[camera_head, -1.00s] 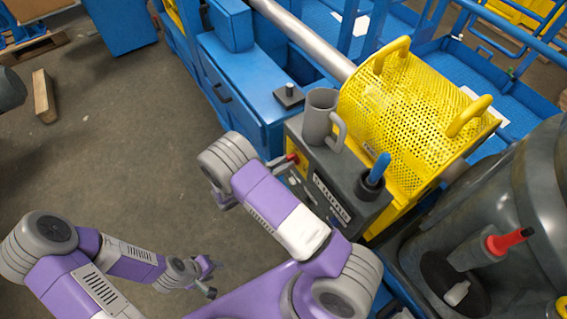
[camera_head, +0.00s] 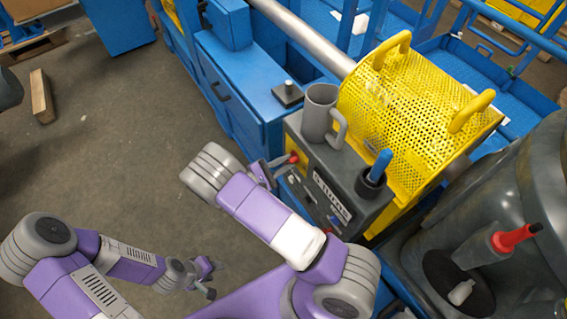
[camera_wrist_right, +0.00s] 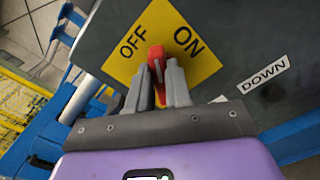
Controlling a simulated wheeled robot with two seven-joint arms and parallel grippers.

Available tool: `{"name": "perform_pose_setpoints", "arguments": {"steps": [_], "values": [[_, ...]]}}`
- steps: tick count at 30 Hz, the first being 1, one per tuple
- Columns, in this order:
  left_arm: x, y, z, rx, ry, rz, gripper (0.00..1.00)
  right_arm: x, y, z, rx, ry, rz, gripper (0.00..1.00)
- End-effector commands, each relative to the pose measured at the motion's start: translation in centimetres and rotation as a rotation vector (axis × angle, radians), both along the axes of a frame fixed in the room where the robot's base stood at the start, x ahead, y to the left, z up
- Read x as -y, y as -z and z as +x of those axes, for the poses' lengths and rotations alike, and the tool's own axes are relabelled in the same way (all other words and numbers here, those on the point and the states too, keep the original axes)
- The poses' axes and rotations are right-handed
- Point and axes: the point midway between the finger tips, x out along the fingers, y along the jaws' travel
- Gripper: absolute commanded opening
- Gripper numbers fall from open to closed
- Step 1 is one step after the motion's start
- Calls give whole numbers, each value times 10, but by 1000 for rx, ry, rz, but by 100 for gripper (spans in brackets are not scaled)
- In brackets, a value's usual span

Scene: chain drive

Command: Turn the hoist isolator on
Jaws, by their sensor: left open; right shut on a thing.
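The hoist isolator is a red handle (camera_wrist_right: 157,56) on a yellow plate (camera_wrist_right: 117,68) marked OFF at left and ON at right. The handle points up in the right wrist view, roughly between the two words. My right gripper (camera_wrist_right: 158,72) is shut on it, one grey finger on each side. In the head view the yellow plate and red isolator (camera_head: 294,157) show on the dark control box (camera_head: 328,165), beside my right gripper (camera_head: 272,168). My left gripper (camera_head: 207,281) is open and empty, low over the floor, away from the box.
A grey mug (camera_head: 319,112) and a dark cup (camera_head: 372,182) with a blue-handled item stand on top of the box. A yellow perforated guard (camera_head: 405,110) is behind it. A DOWN label (camera_wrist_right: 263,75) is right of the plate. Open floor (camera_head: 120,150) lies to the left.

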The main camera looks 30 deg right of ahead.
Motion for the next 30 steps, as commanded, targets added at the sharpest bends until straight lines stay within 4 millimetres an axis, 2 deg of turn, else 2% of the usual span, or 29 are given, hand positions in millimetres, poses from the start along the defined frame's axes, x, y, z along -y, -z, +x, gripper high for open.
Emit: {"name": "perform_pose_setpoints", "arguments": {"steps": [18,30], "values": [[0,23,0,0,0,0,43,-1,7,-3,580,-3,47,0],[0,34,0,0,0,0,43,0,9,-4,858,-2,69,0]]}}
